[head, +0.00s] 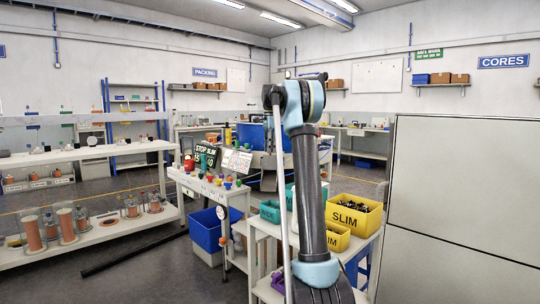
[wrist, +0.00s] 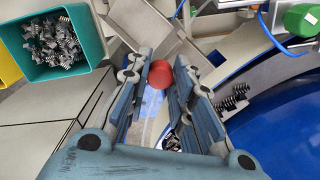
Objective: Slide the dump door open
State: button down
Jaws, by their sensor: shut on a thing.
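In the wrist view my gripper (wrist: 163,66) has its two fingers on either side of a round red knob (wrist: 160,75). The fingers are closed on the knob near their tips. The knob looks like the handle of the dump door, but the door panel itself cannot be made out. A blue bowl (wrist: 285,125) with a grey curved rim lies to the right of the fingers, with several dark coil parts on the rim. In the head view the blue bowl (head: 254,136) shows partly behind my arm; my gripper is hidden there.
A teal bin (wrist: 96,38) of metal parts stands at upper left in the wrist view, with a yellow bin (wrist: 9,62) beside it. In the head view a yellow SLIM bin (head: 357,218) stands right of my arm. A grey panel (head: 465,190) fills the right side.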

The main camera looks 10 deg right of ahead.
jog(key=shift+w, duration=0.1)
jog(key=c, duration=1.4)
grip_release()
jog(key=shift+f, duration=0.1)
jog(key=shift+o, duration=0.2)
notch_tip(320, 180, up, 12)
